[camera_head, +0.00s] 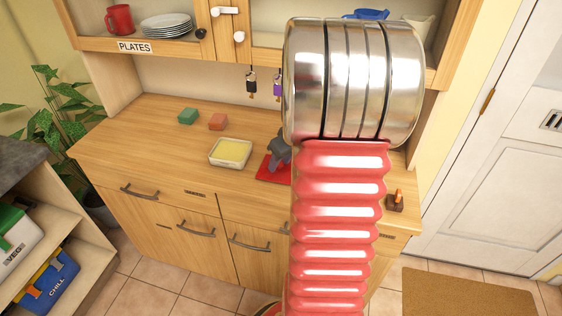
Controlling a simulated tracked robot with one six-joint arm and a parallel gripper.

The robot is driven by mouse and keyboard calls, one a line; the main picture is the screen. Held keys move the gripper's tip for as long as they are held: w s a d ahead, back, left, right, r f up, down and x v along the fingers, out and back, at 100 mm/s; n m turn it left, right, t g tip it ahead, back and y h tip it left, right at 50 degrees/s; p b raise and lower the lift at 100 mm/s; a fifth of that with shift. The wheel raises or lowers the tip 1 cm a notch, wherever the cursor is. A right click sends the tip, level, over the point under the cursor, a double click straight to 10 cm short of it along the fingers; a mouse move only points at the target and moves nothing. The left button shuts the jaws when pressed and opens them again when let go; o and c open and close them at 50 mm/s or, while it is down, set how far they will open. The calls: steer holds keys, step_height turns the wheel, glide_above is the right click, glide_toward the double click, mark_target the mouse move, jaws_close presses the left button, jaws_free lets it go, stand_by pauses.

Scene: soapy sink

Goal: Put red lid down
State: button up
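The red lid (266,174) shows as a flat red piece at the middle of the wooden counter, just right of a pale tray (230,153) with yellow contents. My arm hides its right side. A dark grey shape that looks like my gripper (279,152) is directly over the lid, partly hidden behind my red and silver arm. I cannot see the fingertips clearly, nor tell whether they grip the lid or whether the lid rests on the counter.
A small brown object with an orange top (396,200) stands at the counter's right. Small items hang (252,84) below the cupboard. The counter's left side is clear.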

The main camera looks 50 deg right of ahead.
steer(key=v, duration=1.2)
steer(key=shift+a+r, duration=0.1)
stand_by(0.5)
steer(key=w+a+r, duration=0.2)
steer(key=a+r, duration=0.1)
steer(key=a, duration=0.7)
steer(key=s+a, duration=0.4)
steer(key=a, duration=0.8)
steer(key=s+a+r+n, duration=0.1)
steer(key=s+a, duration=0.4)
steer(key=a, duration=0.8)
steer(key=shift+r+n+t+y, duration=0.2)
steer(key=shift+n+t+y, duration=0.1)
steer(key=shift+t, duration=0.1)
steer(key=shift+d, duration=0.1)
steer(key=shift+c, duration=0.6)
steer(key=shift+s, duration=0.1)
